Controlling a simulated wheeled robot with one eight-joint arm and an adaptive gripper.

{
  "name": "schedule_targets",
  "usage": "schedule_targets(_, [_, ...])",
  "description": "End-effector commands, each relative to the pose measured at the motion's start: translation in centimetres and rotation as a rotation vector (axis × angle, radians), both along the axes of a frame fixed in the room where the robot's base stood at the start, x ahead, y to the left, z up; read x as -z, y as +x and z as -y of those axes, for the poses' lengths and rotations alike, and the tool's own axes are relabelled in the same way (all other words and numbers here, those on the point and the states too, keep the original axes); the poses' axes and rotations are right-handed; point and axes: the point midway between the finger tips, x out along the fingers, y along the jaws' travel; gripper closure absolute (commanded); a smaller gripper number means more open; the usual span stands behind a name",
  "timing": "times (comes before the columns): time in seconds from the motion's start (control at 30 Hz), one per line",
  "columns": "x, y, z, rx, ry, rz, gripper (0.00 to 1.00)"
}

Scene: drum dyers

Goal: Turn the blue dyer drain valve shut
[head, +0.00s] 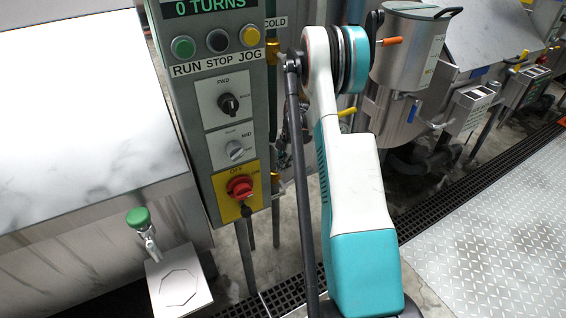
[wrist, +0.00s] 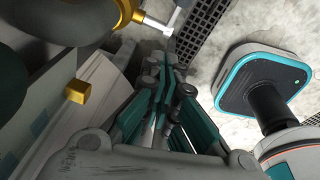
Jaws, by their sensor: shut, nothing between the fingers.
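My gripper (wrist: 168,75) shows in the wrist view with its teal fingers together and nothing between them. In the head view it is hidden or too cluttered to make out behind my arm and the control panel. In the wrist view a brass-coloured fitting (wrist: 128,12) with a pale stem lies beyond and to the left of the fingertips, apart from them. In the head view a blue lever (head: 412,110) sits on the metal vessel at the right, and a yellow lever (head: 347,113) is left of it. I cannot tell which is the blue dyer's drain valve.
The control panel (head: 222,110) stands left of my arm. A green-knobbed tap (head: 139,219) is at the lower left. The steel vessel (head: 405,50) with an orange handle stands behind. A floor grating (head: 470,170) and open plate floor (head: 500,230) lie at the right.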

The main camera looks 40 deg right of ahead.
Motion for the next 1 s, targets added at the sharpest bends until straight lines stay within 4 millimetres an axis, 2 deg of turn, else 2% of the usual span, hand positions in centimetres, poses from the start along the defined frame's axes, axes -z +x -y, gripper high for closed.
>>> schedule_targets(0.1, [-1.2, 0.0, -1.8, -0.001, 0.0, -0.001, 1.0])
schedule_targets(0.2, [-2.7, 0.0, -2.5, 0.0, 0.0, -0.001, 1.0])
schedule_targets(0.6, [-9.1, -0.6, -1.4, 0.001, 0.0, 0.0, 1.0])
schedule_targets(0.8, [-10.7, -0.7, -1.1, 0.0, 0.0, 0.0, 1.0])
schedule_targets(0.93, [-10.9, -0.7, -0.9, 0.034, -0.003, -0.004, 1.0])
schedule_targets(1.0, [-10.7, -0.7, -0.6, 0.104, -0.01, -0.011, 1.0])
